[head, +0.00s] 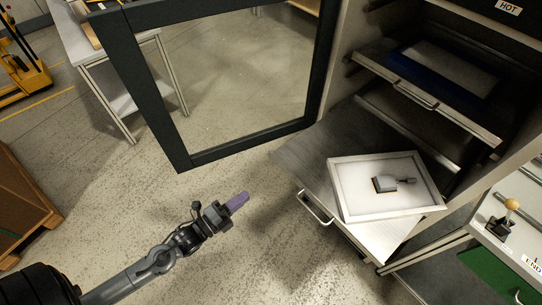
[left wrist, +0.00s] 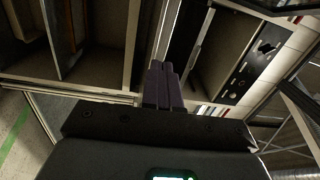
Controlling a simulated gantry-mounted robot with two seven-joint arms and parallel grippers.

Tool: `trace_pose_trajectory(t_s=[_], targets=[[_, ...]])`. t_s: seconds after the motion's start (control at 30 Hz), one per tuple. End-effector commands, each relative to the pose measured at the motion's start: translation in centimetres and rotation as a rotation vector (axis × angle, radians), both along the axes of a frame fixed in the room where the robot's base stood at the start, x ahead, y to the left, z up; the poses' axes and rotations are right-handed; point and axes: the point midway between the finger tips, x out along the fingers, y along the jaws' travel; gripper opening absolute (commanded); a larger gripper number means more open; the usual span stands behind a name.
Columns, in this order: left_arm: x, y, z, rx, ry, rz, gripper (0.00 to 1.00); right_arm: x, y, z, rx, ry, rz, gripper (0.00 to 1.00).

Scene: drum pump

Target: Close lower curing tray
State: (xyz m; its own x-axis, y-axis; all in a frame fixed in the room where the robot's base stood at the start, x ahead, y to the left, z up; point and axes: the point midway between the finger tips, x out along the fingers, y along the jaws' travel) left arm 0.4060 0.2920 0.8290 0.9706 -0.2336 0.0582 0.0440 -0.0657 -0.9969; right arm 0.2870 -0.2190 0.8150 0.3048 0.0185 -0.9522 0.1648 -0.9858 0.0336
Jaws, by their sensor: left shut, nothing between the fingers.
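The lower curing tray (head: 300,165) is a grey metal shelf pulled out of the oven cabinet on the right in the head view. Its handle (head: 314,208) is on its front edge, facing left. A white shallow tray (head: 345,205) lies on it with a small grey-and-brown part (head: 385,184) inside. My left gripper (head: 238,201) is shut and empty, left of the handle and apart from it. In the left wrist view its purple fingers (left wrist: 162,85) are together. My right gripper is in neither view.
The upper shelf (head: 430,98) carries a dark blue tray (head: 445,78). The cabinet's open framed door (head: 155,100) stands left of the cabinet, beyond my left gripper. The floor (head: 130,205) around my left arm is clear.

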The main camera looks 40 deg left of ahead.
Motion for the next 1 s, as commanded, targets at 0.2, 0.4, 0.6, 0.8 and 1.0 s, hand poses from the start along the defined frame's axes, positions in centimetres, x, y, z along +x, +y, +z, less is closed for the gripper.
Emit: trace_pose_trajectory(t_s=[0.2,0.4,0.6,0.8,1.0], targets=[[-0.3,1.9,1.4,0.069,0.041,-0.020,0.00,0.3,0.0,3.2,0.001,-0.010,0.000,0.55],[1.0,1.6,1.3,0.067,0.041,-0.020,0.00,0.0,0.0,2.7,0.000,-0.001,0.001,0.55],[4.1,0.8,1.4,0.065,0.039,-0.019,0.00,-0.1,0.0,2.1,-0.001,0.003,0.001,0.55],[7.7,-0.2,1.4,0.065,0.039,-0.019,0.00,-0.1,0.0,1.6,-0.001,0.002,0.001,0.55],[10.7,-1.0,1.3,0.065,0.041,-0.019,0.00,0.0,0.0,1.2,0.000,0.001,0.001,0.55]])
